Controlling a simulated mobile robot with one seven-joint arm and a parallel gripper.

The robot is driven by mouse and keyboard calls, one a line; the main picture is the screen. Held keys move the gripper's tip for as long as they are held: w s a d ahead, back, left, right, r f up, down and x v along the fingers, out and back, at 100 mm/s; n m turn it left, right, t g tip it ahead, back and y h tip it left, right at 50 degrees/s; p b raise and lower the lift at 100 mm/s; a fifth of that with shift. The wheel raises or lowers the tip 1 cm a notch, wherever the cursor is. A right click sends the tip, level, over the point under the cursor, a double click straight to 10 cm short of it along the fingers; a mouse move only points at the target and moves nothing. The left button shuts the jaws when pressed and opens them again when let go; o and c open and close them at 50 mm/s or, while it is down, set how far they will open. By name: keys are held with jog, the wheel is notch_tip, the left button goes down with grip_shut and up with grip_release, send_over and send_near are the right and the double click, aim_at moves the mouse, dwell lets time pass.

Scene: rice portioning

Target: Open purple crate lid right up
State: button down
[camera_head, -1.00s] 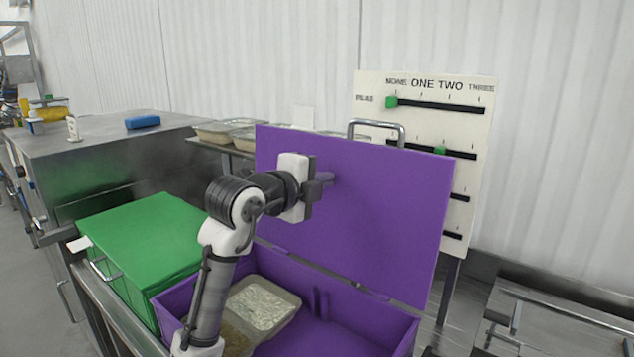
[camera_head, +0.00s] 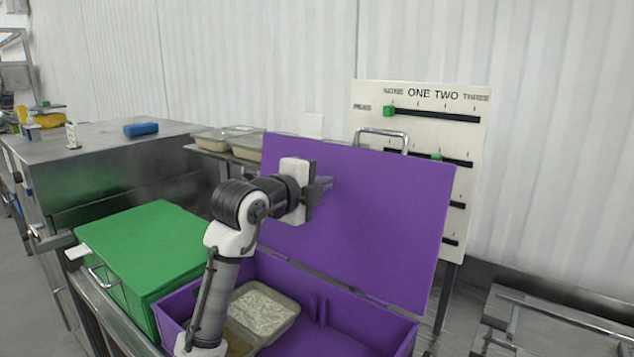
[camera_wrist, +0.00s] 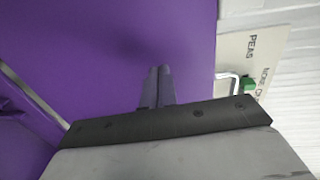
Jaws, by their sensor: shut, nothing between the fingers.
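The purple crate lid (camera_head: 385,215) stands raised along the back edge of the purple crate (camera_head: 350,325) in the head view. Its inner face is toward my arm, and a metal handle (camera_head: 382,136) shows above its top edge. My gripper (camera_head: 326,184) is shut and empty, with its fingertips at the upper left part of the lid's inner face. In the wrist view my closed fingers (camera_wrist: 159,75) point at the purple lid surface (camera_wrist: 100,50). I cannot tell whether they touch it.
Inside the crate is a tray of pale food (camera_head: 263,310). A closed green crate (camera_head: 140,245) stands to the left. Behind the lid is a board with sliders (camera_head: 430,115). Trays (camera_head: 225,138) sit on a shelf behind, and a blue block (camera_head: 141,129) lies on the metal counter.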

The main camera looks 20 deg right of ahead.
jog(key=shift+s+d+f+b, duration=0.15)
jog(key=shift+s+f+b, duration=0.2)
jog(key=shift+s+f, duration=0.3)
jog(key=f+b+v, duration=0.1)
jog(key=v, duration=0.6)
jog(key=shift+a+r, duration=0.2)
jog(key=shift+a, duration=0.2)
